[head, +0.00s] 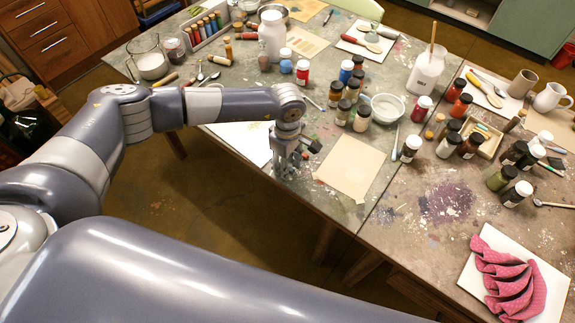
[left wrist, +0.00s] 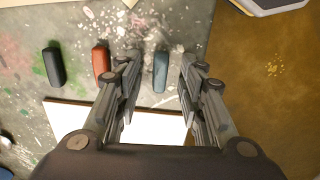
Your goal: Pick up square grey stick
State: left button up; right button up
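A grey, slightly bluish stick (left wrist: 161,72) lies on the paint-spotted table in the left wrist view, between the fingers of my left gripper (left wrist: 160,62) and near their tips. A red-brown stick (left wrist: 100,64) and a black stick (left wrist: 53,67) lie in a row to its left. My left gripper is open and empty, pointing down at the table. In the head view my left gripper (head: 286,168) is at the table's front edge, and it hides the grey stick there. My right gripper is not in view.
A white sheet (left wrist: 60,115) lies below the sticks in the left wrist view. A beige sheet (head: 352,168) lies right of my left gripper in the head view. Several jars and a white bowl (head: 387,107) stand behind it. The table's edge is close to the gripper.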

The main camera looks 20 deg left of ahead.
pick_arm(q)
jog(key=c, duration=0.8)
jog(key=shift+o, duration=0.2)
jog(key=shift+r, duration=0.15)
jog(key=shift+r, duration=0.25)
notch_tip(320, 180, up, 2)
jog(key=shift+r+b, duration=0.15)
jog(key=shift+b, duration=0.7)
jog(key=s+d+r+b, duration=0.1)
jog(key=s+d, duration=0.1)
jog(key=s, duration=0.5)
jog(key=s+d+r+b, duration=0.1)
jog(key=s+d+b, duration=0.1)
jog(key=s, duration=0.6)
jog(key=shift+s+b, duration=0.3)
